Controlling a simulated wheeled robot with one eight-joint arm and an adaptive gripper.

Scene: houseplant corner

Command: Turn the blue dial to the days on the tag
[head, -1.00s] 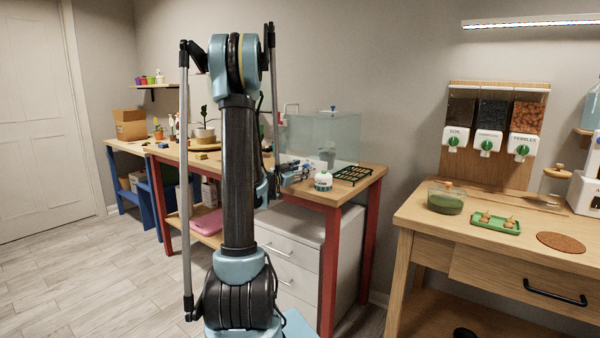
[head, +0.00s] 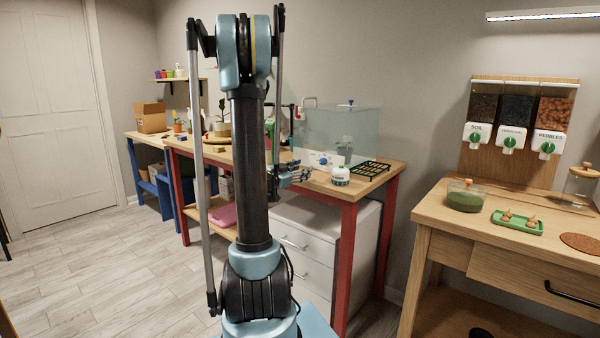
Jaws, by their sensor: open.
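A small round blue dial (head: 323,160) shows on a white panel (head: 306,157) at the front of the clear glass tank (head: 345,133), at the back of the red-legged bench (head: 390,178). The dial's setting is too small to read. I cannot make out a tag with days on it. My gripper (head: 306,174) is low over the bench, in front of the panel and a little left of and below the dial in the picture. It is open and appears empty. My arm hides part of the bench to the left.
A white and green bottle (head: 341,177) stands just right of my gripper. A dark green slotted tray (head: 370,171) lies behind it. White drawers (head: 305,252) stand under the bench. A wooden counter (head: 448,216) is at right; open floor (head: 110,265) is at left.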

